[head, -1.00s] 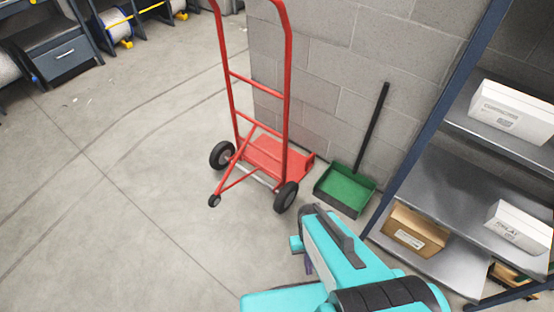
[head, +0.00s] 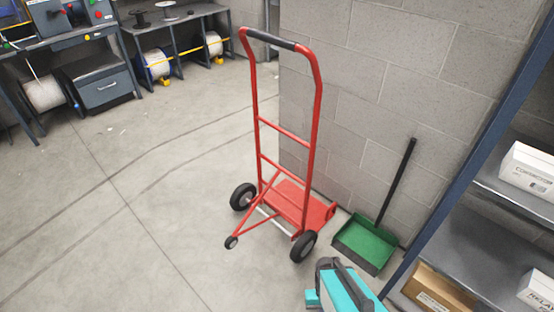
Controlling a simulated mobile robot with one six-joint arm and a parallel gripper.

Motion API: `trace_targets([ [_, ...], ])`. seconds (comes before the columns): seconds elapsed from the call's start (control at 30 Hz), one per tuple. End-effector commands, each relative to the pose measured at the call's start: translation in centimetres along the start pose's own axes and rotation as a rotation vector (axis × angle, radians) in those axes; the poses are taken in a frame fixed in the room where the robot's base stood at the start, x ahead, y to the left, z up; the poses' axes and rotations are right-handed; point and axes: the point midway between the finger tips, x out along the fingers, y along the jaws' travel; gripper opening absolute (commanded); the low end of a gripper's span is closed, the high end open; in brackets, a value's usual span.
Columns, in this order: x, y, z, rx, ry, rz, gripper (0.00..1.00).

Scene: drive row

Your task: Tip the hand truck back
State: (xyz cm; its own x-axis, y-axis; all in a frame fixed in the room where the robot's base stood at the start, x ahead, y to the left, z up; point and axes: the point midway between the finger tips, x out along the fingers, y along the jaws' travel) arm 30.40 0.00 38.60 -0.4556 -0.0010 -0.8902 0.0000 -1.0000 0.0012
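A red hand truck (head: 311,135) stands upright on the concrete floor near the grey block wall, in the middle of the head view. Its black-gripped handle (head: 271,39) is at the top. Two black wheels and a small rear caster rest on the floor, and its red toe plate (head: 304,204) lies towards the wall. Part of my teal and black arm shows at the bottom, in front of the hand truck and apart from it. I cannot make out the gripper's fingers.
A green dustpan (head: 366,243) with a black upright handle leans by the wall. A blue-framed shelf (head: 455,150) with boxes (head: 530,168) stands at the right. Workbenches with cable spools (head: 153,63) are at the back left. The floor left of the hand truck is clear.

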Motion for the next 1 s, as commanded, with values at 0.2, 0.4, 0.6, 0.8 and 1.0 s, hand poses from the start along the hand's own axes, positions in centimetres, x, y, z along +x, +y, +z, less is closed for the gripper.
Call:
trace_targets([
  [0.2,0.0,0.0,0.0,0.0,0.0,0.0,0.0],
  [0.4,0.0,0.0,0.0,0.0,0.0,0.0,0.0],
  [0.6,0.0,0.0,0.0,0.0,0.0,0.0,0.27],
  [0.8,0.0,0.0,0.0,0.0,0.0,0.0,0.31],
  [1.0,0.0,0.0,0.0,0.0,0.0,0.0,0.31],
])
